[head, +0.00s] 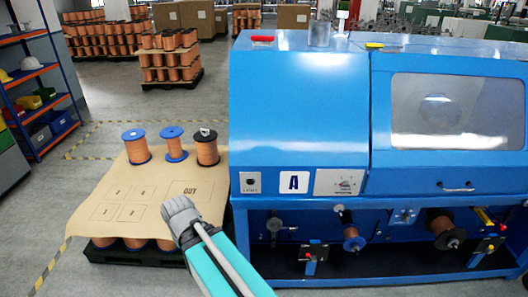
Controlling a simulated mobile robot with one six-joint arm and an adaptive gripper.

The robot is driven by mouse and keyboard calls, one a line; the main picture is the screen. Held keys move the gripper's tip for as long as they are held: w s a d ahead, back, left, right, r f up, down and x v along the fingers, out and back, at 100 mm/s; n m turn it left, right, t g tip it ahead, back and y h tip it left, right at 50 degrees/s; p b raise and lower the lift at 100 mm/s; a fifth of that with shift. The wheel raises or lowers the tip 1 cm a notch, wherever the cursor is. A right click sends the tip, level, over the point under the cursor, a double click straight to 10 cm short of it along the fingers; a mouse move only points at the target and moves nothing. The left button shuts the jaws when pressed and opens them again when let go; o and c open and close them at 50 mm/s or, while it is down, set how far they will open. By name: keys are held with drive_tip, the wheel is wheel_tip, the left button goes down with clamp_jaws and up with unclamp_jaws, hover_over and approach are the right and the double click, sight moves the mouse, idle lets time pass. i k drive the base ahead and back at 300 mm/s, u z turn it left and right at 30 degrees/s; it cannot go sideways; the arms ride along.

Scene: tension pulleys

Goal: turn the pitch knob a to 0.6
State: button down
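A blue machine carries a white label with the letter A (293,183) on its lower front. Right of the label is a pale dial plate (338,182) with a small dark knob on it and printed marks; these are too small to read, so its setting cannot be told. Left of the label is a smaller plate with a round black control (250,182). My gripper (180,207) is at the end of my teal and grey arm, left of the machine and over the cardboard-topped pallet, apart from the plates. Its fingers cannot be made out clearly.
The blue machine (300,100) fills the right side. Pulleys and spools (354,240) jut out below its plates. Copper spools (136,148) stand on the cardboard sheet (105,190) at left. A shelf rack (35,75) is far left. Grey floor (100,110) is open behind the pallet.

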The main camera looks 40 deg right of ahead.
sight(405, 217)
drive_tip(key=z, duration=2.85)
drive_tip(key=k, duration=0.15)
drive_tip(key=u, duration=0.6)
